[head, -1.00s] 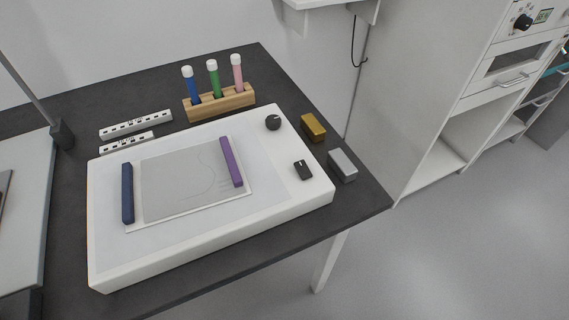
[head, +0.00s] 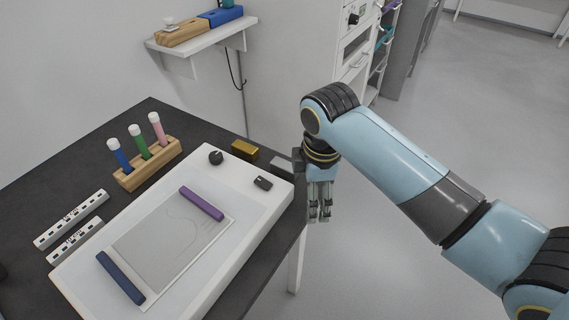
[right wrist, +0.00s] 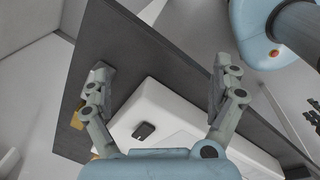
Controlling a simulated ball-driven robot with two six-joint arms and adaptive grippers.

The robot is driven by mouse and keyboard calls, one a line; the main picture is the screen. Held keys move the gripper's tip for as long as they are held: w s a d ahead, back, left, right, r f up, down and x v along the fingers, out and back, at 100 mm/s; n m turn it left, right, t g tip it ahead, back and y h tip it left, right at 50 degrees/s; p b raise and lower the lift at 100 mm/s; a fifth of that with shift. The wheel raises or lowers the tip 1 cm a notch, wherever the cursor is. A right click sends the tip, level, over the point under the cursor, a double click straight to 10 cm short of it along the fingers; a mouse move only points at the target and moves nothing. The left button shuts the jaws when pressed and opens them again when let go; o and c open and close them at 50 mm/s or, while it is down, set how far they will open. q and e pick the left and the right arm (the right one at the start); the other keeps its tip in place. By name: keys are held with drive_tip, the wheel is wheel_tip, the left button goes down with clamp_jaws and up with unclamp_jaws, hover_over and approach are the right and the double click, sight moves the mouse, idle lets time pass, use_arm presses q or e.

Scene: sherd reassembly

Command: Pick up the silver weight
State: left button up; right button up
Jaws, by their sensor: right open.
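The silver weight (head: 280,164) is a small light-grey block on the dark table, at the right end of the white light box. In the head view my right wrist partly covers its right side. My right gripper (head: 320,217) is open and empty, fingers pointing down, to the right of the weight and by the table's right edge. In the right wrist view the gripper's two fingers (right wrist: 158,74) are spread wide over the table and light box. I cannot clearly tell the weight from the left finger there.
A gold weight (head: 245,150) lies just left of the silver one. The white light box (head: 235,235) holds a sheet with purple (head: 202,203) and blue (head: 121,278) bars. A wooden rack (head: 147,165) with tubes stands behind. A wall shelf (head: 200,46) hangs above. Right of the table is open floor.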

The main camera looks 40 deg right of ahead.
drive_tip(key=w+r+n+g, duration=0.1)
drive_tip(key=w+r+n, duration=0.6)
drive_tip(key=w+n, duration=0.25)
hover_over(285, 164)
drive_tip(key=shift+n+y, duration=0.3)
drive_tip(key=shift+n, duration=0.15)
drive_tip(key=f, duration=0.4)
drive_tip(key=shift+s+a+f, duration=0.15)
drive_tip(key=shift+a+f, duration=0.1)
drive_tip(key=shift+a, duration=0.15)
drive_tip(key=f, duration=0.1)
drive_tip(key=f+b, duration=0.1)
drive_tip(key=f, duration=0.3)
drive_tip(key=shift+d+f, duration=0.1)
drive_tip(key=shift+d, duration=0.25)
drive_tip(key=shift+c, duration=0.2)
drive_tip(key=c, duration=1.5)
drive_tip(key=shift+c, duration=0.2)
